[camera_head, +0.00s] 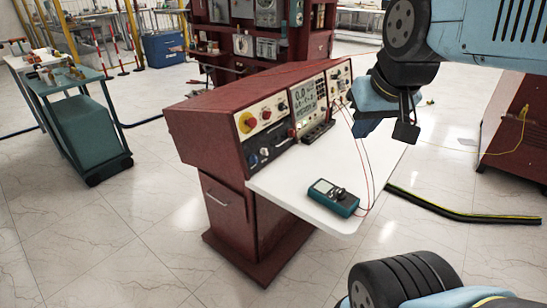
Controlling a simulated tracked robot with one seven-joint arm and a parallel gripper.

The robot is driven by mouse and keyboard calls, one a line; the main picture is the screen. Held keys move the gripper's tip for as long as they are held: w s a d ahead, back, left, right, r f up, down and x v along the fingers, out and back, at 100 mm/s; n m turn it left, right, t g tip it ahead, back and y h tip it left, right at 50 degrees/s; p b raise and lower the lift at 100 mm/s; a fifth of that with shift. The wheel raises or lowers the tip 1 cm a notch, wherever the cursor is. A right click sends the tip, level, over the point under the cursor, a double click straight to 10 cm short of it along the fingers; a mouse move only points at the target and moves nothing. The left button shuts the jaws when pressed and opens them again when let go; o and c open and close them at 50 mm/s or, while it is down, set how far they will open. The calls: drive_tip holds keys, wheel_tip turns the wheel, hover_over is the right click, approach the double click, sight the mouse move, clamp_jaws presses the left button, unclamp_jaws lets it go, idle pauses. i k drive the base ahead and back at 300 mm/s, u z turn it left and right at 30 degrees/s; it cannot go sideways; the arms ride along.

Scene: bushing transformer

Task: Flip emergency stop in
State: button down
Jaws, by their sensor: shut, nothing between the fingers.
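The emergency stop (246,122) is a round red and yellow control at the left end of the sloped front panel of a dark red console (225,135). Whether it is pushed in or out is too small to tell. My gripper (406,132) hangs at the upper right, in front of and to the right of the panel. It is shut and empty, and it is well apart from the emergency stop. Nothing covers the emergency stop.
A white tabletop (300,192) juts from the console and bears a teal multimeter (333,197) with leads running up to the panel. A cart (85,125) stands left. A black cable (450,208) lies on the floor at right. Floor left of the console is clear.

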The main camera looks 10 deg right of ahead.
sight(252, 122)
drive_tip(key=i, duration=0.85)
drive_tip(key=z, duration=0.05)
